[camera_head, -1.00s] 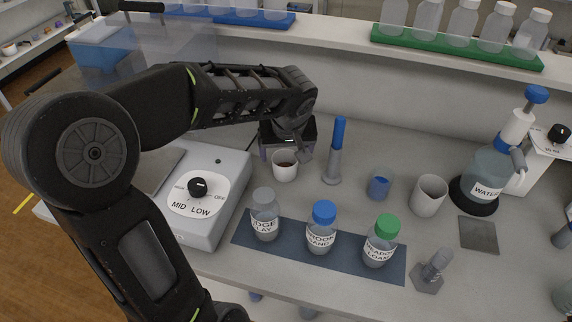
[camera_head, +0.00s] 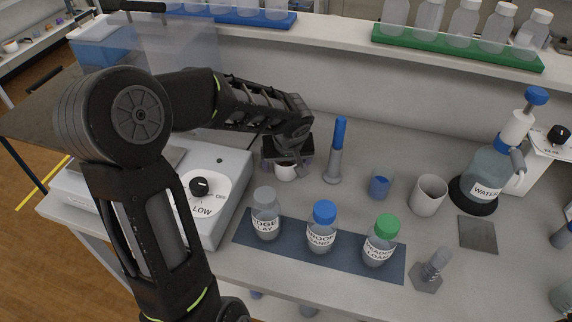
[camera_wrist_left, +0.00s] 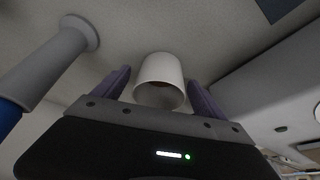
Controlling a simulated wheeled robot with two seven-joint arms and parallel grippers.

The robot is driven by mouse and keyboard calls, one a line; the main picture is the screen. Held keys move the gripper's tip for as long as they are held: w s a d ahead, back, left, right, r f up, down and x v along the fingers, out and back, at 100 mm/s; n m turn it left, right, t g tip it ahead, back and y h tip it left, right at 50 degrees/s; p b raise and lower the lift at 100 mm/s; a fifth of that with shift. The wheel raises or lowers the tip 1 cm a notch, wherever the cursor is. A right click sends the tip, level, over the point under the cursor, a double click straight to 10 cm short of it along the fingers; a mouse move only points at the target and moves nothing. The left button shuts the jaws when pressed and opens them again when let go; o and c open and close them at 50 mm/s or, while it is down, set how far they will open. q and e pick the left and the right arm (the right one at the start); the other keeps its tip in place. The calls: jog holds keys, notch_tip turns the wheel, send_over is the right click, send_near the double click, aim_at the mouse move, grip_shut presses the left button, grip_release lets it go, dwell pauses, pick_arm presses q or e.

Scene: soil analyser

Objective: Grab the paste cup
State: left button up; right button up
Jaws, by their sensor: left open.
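The paste cup is a small white cup (camera_head: 286,173) standing on the bench, behind the row of bottles. In the left wrist view the white cup (camera_wrist_left: 160,80) sits between the two purple-grey fingers. My left gripper (camera_head: 287,165) reaches over the cup from behind. In the left wrist view the left gripper (camera_wrist_left: 160,92) is open, one finger on each side of the cup, with gaps still showing. The gripper hides part of the cup's top in the head view. My right gripper does not show.
A blue-handled grey tool (camera_head: 336,150) stands just right of the cup. The hotplate with a dial (camera_head: 200,187) is to the left. Labelled bottles (camera_head: 321,232) stand on a dark blue mat (camera_head: 246,232) in front. A blue cup (camera_head: 379,187) and white beaker (camera_head: 429,195) are farther right.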

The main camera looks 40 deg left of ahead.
pick_arm(q)
jog(key=shift+w+f, duration=0.1)
jog(key=shift+f, duration=0.2)
dwell(0.4)
jog(key=c, duration=1.5)
jog(key=shift+r, duration=0.15)
notch_tip(320, 180, up, 10)
